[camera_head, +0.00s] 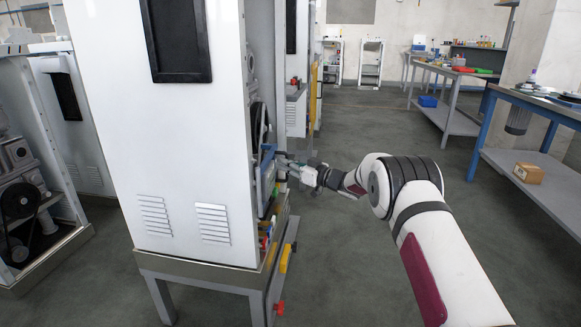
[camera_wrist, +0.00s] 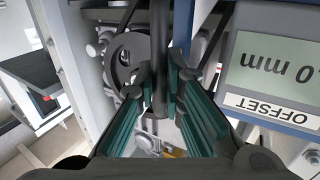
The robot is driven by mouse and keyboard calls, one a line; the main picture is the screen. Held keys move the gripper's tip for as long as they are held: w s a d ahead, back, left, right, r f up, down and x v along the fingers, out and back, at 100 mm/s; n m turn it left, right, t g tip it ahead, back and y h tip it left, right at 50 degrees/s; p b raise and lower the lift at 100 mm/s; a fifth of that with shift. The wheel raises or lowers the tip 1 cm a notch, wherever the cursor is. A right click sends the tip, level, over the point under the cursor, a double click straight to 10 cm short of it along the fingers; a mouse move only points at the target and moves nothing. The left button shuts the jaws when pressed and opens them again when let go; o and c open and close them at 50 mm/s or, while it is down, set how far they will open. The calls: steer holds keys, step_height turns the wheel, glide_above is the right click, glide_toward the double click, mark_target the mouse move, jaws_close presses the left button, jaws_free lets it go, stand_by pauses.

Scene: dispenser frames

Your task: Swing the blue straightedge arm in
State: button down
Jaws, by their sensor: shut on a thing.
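The blue straightedge arm (camera_head: 266,180) shows in the head view as a blue upright piece at the open right side of the white cabinet (camera_head: 180,130). In the wrist view a blue upright part (camera_wrist: 183,25) and a blue-edged panel (camera_wrist: 232,85) stand just right of the fingers. My gripper (camera_head: 287,164) reaches in from the right beside the blue piece. In the wrist view my gripper (camera_wrist: 163,85) is shut on a dark upright bar (camera_wrist: 159,45) between its green finger pads. How the bar joins the blue arm is hidden.
The panel carries a display (camera_wrist: 275,60) reading about 0 mm and an OFFSET label (camera_wrist: 272,110). A dark wheel (camera_wrist: 126,60) lies behind the fingers. Yellow (camera_head: 286,257) and red (camera_head: 279,308) parts are low on the cabinet stand. The floor behind my arm is clear.

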steer(key=shift+w+r, duration=0.15)
steer(key=c, duration=1.7)
jaws_free()
steer(key=shift+a, duration=0.15)
steer(key=shift+o, duration=0.2)
steer(key=v, duration=1.2)
